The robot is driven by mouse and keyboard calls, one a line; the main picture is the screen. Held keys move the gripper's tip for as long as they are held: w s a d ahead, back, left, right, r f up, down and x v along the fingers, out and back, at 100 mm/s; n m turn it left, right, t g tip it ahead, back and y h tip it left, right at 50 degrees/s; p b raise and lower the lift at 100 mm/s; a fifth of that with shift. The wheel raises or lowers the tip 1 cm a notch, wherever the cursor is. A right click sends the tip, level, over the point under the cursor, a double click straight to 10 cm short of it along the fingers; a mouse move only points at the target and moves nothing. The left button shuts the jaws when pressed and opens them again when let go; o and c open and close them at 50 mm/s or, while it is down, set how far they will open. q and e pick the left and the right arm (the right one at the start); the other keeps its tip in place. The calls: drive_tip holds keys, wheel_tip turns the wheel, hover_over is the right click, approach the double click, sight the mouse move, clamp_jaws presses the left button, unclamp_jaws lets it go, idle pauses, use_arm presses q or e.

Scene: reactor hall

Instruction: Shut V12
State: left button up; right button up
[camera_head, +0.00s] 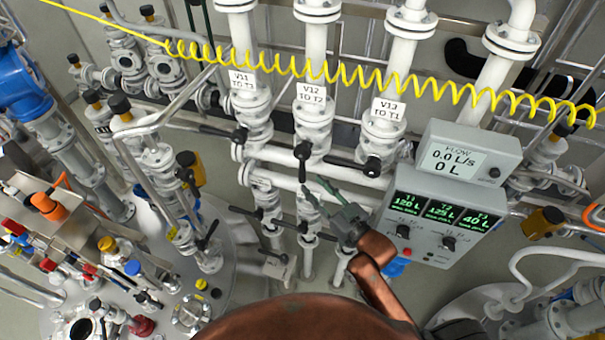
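Valve V12 (313,135) is a white flanged valve on the middle vertical pipe. Its label (311,94) reads "V12 TO T2". Its black lever (302,164) points down in the picture, in line with the pipe. My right gripper (311,184), dark grey-green on a copper-coloured arm, is just below and right of the lever's lower end. Its two fingers look spread, with nothing between them. Whether a finger touches the lever cannot be told. My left gripper is not in view.
Valve V11 (252,110) stands left and V13 (384,140) right, their levers sideways. A yellow coiled hose (345,75) crosses above. A flow display (462,155) and a tank-level box (440,215) stand right of my gripper. Smaller levers lie below.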

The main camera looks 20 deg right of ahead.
sight(302, 175)
drive_tip(key=p+x, duration=0.1)
drive_tip(key=x, duration=0.5)
drive_tip(key=shift+w+a, duration=0.1)
drive_tip(key=shift+w, duration=0.15)
drive_tip(key=shift+c, duration=0.6)
drive_tip(key=shift+f, duration=0.1)
clamp_jaws()
